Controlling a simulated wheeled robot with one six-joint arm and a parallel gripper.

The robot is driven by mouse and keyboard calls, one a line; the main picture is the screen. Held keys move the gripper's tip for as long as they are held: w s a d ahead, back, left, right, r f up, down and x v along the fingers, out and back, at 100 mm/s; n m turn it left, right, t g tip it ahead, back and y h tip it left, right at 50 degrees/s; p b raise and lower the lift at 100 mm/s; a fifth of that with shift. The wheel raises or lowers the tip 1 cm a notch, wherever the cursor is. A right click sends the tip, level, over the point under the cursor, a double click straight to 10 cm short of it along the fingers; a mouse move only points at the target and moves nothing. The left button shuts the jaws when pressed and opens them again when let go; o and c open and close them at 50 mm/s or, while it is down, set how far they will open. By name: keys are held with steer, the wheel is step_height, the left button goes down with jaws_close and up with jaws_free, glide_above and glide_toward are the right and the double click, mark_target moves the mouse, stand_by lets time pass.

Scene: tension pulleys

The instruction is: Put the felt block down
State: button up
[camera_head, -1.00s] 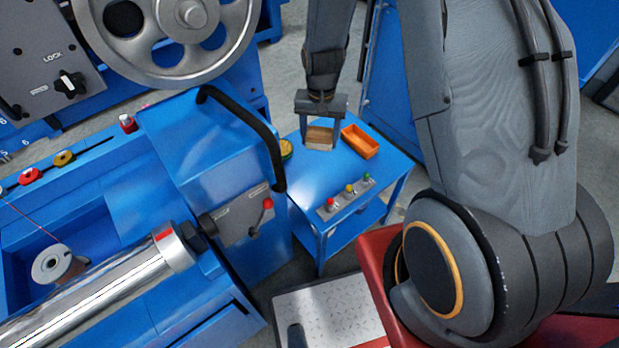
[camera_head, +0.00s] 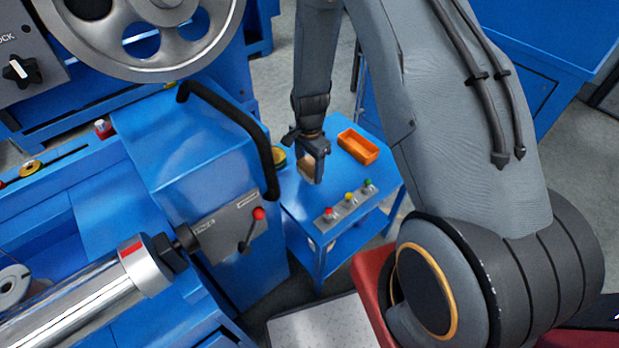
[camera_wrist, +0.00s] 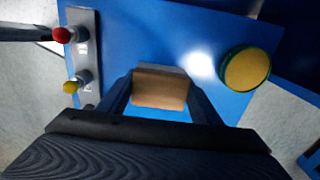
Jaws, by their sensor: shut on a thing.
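The felt block (camera_wrist: 160,88) is tan with a greyish strip along its far edge. It sits between the two fingers of my gripper (camera_wrist: 160,98), which is shut on it, over the small blue table (camera_head: 342,212). In the head view my gripper (camera_head: 312,172) hides part of the block (camera_head: 305,167). I cannot tell whether the block touches the tabletop.
An orange tray (camera_head: 358,146) stands at the table's back right. A button panel (camera_head: 348,203) with red, yellow and green buttons lies along the front. A round yellow-topped thing (camera_wrist: 246,69) is near the block. A black curved handle (camera_head: 240,120) stands left of the table.

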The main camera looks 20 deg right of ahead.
mark_target(310, 164)
steer(key=shift+f, duration=2.25)
steer(key=shift+f, duration=0.1)
steer(key=o, duration=1.2)
step_height(310, 164, up, 13)
steer(key=shift+f, duration=0.2)
steer(key=s+d+r+n, duration=0.1)
steer(key=s+r+n, duration=0.3)
steer(key=s+r, duration=0.2)
steer(key=s+d+r+n, duration=0.1)
steer(key=s+r+n, duration=0.3)
steer(key=s+r, duration=0.3)
steer(key=s+d+r+n, duration=0.1)
steer(key=s+r+n, duration=0.3)
steer(key=s+r, duration=0.3)
steer(key=shift+s+r, duration=0.15)
steer(key=shift+s, duration=0.3)
